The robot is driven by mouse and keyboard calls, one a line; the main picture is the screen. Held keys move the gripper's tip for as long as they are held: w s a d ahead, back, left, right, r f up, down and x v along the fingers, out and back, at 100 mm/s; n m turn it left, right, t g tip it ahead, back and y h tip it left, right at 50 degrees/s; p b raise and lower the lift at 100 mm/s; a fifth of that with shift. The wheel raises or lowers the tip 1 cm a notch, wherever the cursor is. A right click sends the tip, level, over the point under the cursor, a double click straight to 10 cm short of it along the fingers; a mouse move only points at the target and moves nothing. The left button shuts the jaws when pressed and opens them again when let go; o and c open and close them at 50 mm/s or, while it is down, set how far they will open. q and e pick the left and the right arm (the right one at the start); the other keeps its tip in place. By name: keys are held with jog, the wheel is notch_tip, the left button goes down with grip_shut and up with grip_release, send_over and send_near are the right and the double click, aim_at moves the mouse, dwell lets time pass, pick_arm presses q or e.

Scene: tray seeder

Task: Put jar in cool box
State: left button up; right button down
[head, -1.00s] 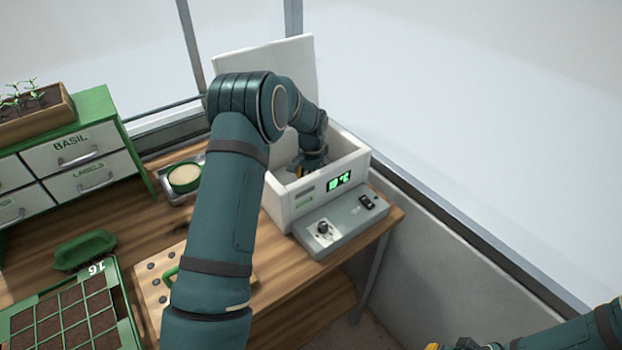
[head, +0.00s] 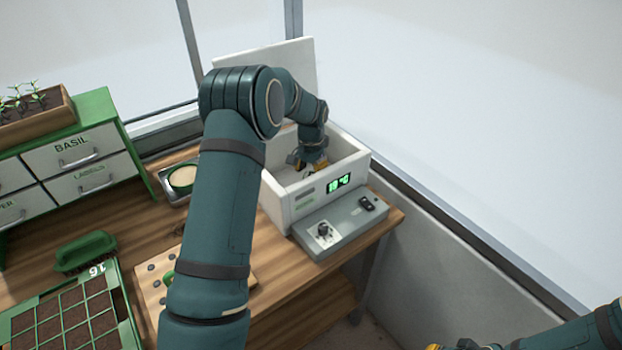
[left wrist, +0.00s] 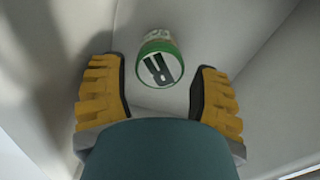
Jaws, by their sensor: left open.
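The cool box (head: 342,192) is a white box with its lid raised and a green lit display, at the back right of the bench. My left gripper (head: 310,167) reaches down inside it. In the left wrist view my left gripper (left wrist: 160,95) has its yellow-padded fingers spread wide. The jar (left wrist: 158,66), with a green rim and a dark letter on its pale round end, sits in the box just beyond the fingertips, apart from both. The box wall and gripper hide it in the head view. My right gripper (head: 450,346) is cut off at the bottom edge.
A grey control panel (head: 342,228) with a knob and switch stands before the box. A metal tray (head: 172,193) holding a round green-rimmed dish lies to its left. A green brush (head: 85,252), seed tray (head: 120,300) and drawer cabinet (head: 125,165) fill the left side.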

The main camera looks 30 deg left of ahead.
pick_arm(q)
notch_tip(320, 180, up, 9)
jog(key=shift+p, duration=0.35)
dwell(0.3)
